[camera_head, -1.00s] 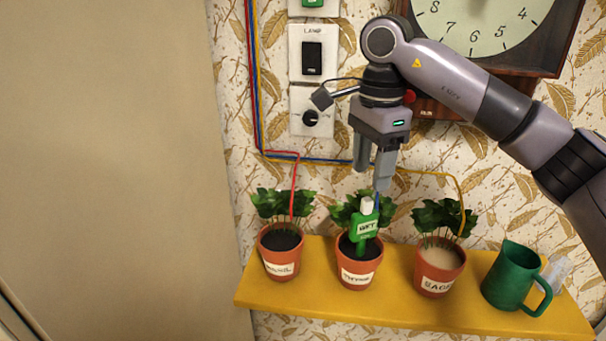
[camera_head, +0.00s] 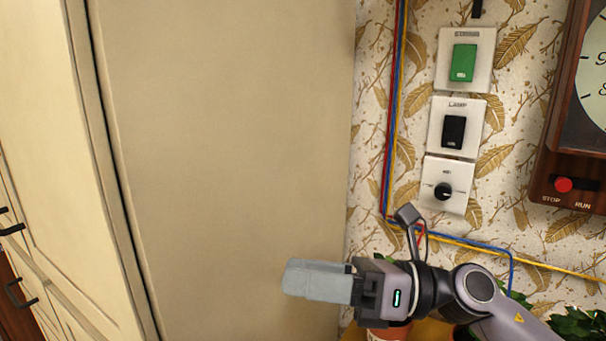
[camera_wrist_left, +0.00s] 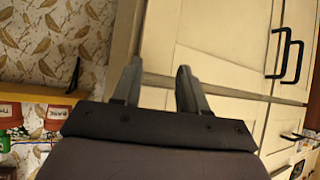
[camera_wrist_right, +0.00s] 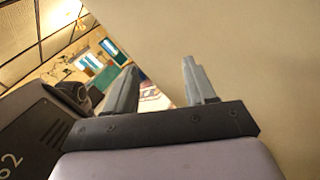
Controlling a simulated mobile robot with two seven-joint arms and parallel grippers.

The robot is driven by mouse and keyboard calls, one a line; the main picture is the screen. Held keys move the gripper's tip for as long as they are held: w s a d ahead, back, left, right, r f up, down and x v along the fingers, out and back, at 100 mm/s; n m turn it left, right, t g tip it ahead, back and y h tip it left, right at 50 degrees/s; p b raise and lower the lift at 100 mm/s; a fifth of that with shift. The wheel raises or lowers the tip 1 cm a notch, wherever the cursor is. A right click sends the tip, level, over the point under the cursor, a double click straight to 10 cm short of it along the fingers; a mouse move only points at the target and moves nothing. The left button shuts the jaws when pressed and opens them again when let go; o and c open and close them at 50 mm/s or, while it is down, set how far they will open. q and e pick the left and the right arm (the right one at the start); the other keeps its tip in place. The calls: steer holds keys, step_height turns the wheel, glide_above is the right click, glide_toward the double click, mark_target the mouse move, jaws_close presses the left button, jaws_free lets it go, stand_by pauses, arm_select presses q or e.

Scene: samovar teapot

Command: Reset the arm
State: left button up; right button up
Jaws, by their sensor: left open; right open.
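My right gripper (camera_head: 290,279) points left in the head view, in front of the plain beige panel (camera_head: 220,150). Its fingers overlap from this side; in the right wrist view (camera_wrist_right: 162,80) they stand apart with nothing between them, so it is open and empty. My left gripper is outside the head view. In the left wrist view (camera_wrist_left: 157,72) its two fingers are apart and empty, in front of cream cabinet doors (camera_wrist_left: 220,55).
The yellow shelf (camera_head: 425,332) with plant pots (camera_head: 388,333) is partly hidden behind my right arm. Wall switches (camera_head: 453,132), coloured wires and a wooden clock (camera_head: 575,160) are to the right. A cream cabinet (camera_head: 50,150) with black handles stands at the left.

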steer(key=w+d+r+m+t+h, duration=0.1)
steer(key=w+d+m+t, duration=0.15)
steer(key=m+t, duration=0.55)
steer(key=w+d+m+t+h, duration=0.1)
steer(key=d+m+t, duration=0.2)
steer(key=m+t, duration=0.55)
steer(key=w+d+f+m+h, duration=0.2)
steer(key=d+f+m+h, duration=1)
steer(key=m, duration=0.6)
steer(key=s+d+f+m+g+h, duration=0.3)
steer(key=s+f+m+g+h, duration=0.3)
steer(key=f, duration=0.5)
steer(key=s+d+f+m+g+y, duration=0.1)
steer(key=s+f+m+g, duration=0.3)
steer(key=s, duration=0.5)
steer(key=s+d+f+m+g, duration=0.1)
steer(key=s+f+g, duration=0.4)
steer(key=s, duration=0.5)
steer(key=w+a+f+t+y+p, duration=0.1)
steer(key=w+a+f+t+p, duration=0.1)
steer(key=w+f+t, duration=0.4)
step_height(320, 180, down, 2)
steer(key=shift+w+a+f+t+y, duration=0.2)
steer(key=shift+a+t+y, duration=0.25)
steer(key=shift+t, duration=0.3)
